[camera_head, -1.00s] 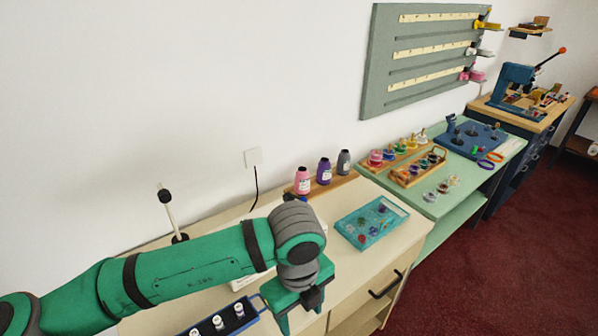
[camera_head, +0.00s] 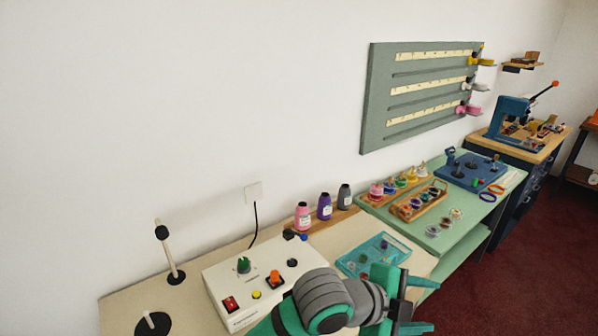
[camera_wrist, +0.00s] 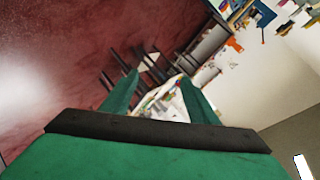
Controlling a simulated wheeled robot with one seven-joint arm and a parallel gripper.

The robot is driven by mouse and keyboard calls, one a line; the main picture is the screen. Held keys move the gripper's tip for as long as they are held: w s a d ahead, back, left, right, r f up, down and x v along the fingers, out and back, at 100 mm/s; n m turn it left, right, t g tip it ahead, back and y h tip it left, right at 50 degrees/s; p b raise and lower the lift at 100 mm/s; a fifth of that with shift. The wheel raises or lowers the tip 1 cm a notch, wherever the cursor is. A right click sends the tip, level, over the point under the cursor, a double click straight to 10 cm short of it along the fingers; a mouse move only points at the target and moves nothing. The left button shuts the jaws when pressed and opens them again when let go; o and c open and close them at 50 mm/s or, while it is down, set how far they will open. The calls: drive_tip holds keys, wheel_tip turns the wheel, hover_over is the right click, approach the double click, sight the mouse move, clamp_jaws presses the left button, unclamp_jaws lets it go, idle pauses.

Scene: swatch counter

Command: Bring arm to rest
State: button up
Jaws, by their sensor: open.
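My gripper (camera_head: 420,304) is at the lower right of the head view, in front of the beige counter's front edge. Its two green fingers point right and stand apart, with nothing between them. In the wrist view my gripper (camera_wrist: 160,97) also shows spread, empty fingers, with the room and the dark red floor beyond. My arm is folded at the bottom of the head view and hides part of the counter (camera_head: 118,302).
A white control box (camera_head: 235,310) with knobs and a red switch stands left of my arm. A teal tray (camera_head: 352,262) lies just behind my arm. Bottles (camera_head: 324,207) stand along the wall. The red floor (camera_head: 520,270) at right is clear.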

drive_tip(key=w+r+n+t+h, duration=0.5)
drive_tip(key=n+t, duration=0.3)
drive_tip(key=n, duration=0.3)
drive_tip(key=s+a+f+n+t+y, duration=0.3)
drive_tip(key=s+a+f+n+y, duration=0.2)
drive_tip(key=a+f+n+y, duration=0.4)
drive_tip(key=s+a+f+n+t+y, duration=0.4)
drive_tip(key=f+n, duration=0.3)
drive_tip(key=f, duration=0.4)
drive_tip(key=s+a+f+g+y, duration=0.1)
drive_tip(key=s+a+f, duration=0.2)
drive_tip(key=s, duration=0.5)
drive_tip(key=s+a+f+m+g+y, duration=0.1)
drive_tip(key=s+a+f, duration=0.2)
drive_tip(key=s, duration=0.5)
drive_tip(key=s+a+f+g+y, duration=0.1)
drive_tip(key=s+a+f, duration=0.2)
drive_tip(key=s+a, duration=0.2)
drive_tip(key=s, duration=0.3)
drive_tip(key=shift+f+g+y, duration=0.15)
drive_tip(key=shift+g+y, duration=0.15)
